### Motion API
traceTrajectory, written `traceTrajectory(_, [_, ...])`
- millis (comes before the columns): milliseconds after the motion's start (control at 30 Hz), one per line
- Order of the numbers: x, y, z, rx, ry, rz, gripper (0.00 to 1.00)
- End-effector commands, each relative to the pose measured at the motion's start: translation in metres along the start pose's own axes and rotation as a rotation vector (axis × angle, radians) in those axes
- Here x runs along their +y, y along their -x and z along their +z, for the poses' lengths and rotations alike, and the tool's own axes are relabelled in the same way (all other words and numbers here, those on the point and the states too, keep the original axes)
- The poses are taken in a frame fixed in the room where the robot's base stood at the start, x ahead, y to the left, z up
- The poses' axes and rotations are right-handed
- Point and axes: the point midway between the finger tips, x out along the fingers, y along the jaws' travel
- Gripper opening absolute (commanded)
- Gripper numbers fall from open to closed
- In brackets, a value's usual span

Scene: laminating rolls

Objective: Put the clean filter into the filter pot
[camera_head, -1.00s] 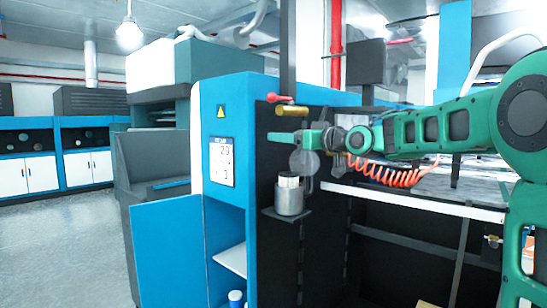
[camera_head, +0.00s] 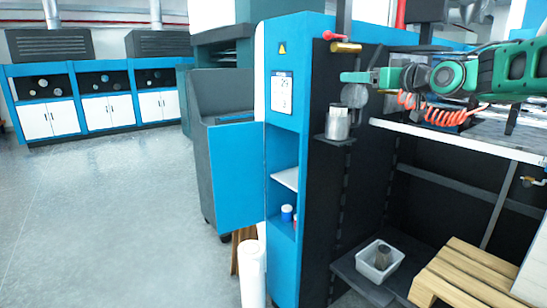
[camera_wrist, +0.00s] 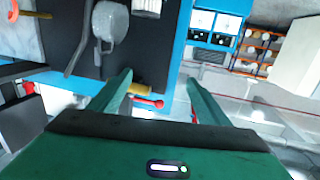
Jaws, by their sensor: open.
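The grey metal filter pot (camera_head: 338,126) stands upright on a small bracket at the dark side of the blue machine. A round grey lid (camera_head: 355,95) hangs just above it and also shows in the wrist view (camera_wrist: 111,22). A pale ribbed cylinder (camera_wrist: 147,7), cut by the top edge of the wrist view, looks like a filter; I cannot tell how it sits in the pot. My gripper (camera_head: 346,77) is above the pot, pointing left. In the wrist view its fingers (camera_wrist: 158,82) are apart with nothing between them.
A red-knobbed brass valve (camera_head: 345,47) is close by my gripper. Below, a white bin (camera_head: 365,262) holding a dark cylinder stands on a low shelf, beside a wooden pallet (camera_head: 480,275). A blue door (camera_head: 237,170) stands open. The floor at left (camera_head: 100,210) is clear.

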Motion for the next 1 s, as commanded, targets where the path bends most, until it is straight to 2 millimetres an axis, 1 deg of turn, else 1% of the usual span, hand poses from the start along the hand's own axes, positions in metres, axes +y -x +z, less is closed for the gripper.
traceTrajectory(33, [0.001,0.002,0.012,-0.033,-0.007,0.013,0.71])
traceTrajectory(167, [0.005,0.015,0.037,-0.115,-0.022,0.051,0.71])
traceTrajectory(267, [0.011,0.029,0.058,-0.182,-0.036,0.087,0.71])
traceTrajectory(367, [0.019,0.048,0.083,-0.258,-0.057,0.129,0.71])
traceTrajectory(467, [0.028,0.072,0.112,-0.347,-0.086,0.181,0.71])
traceTrajectory(500, [0.032,0.086,0.127,-0.392,-0.103,0.206,0.71])
traceTrajectory(567, [0.037,0.109,0.15,-0.464,-0.131,0.247,0.71])
traceTrajectory(600, [0.04,0.127,0.168,-0.518,-0.155,0.278,0.71])
traceTrajectory(667, [0.043,0.157,0.195,-0.6,-0.194,0.325,0.71])
traceTrajectory(700, [0.043,0.177,0.212,-0.653,-0.222,0.356,0.71])
traceTrajectory(733, [0.043,0.192,0.224,-0.693,-0.244,0.378,0.71])
traceTrajectory(767, [0.042,0.208,0.237,-0.732,-0.266,0.399,0.71])
traceTrajectory(800, [0.041,0.229,0.252,-0.783,-0.297,0.429,0.71])
traceTrajectory(867, [0.036,0.261,0.275,-0.859,-0.346,0.471,0.71])
traceTrajectory(900, [0.032,0.283,0.29,-0.909,-0.38,0.498,0.71])
traceTrajectory(967, [0.024,0.315,0.31,-0.982,-0.433,0.538,0.71])
traceTrajectory(1000, [0.017,0.337,0.324,-1.03,-0.47,0.564,0.71])
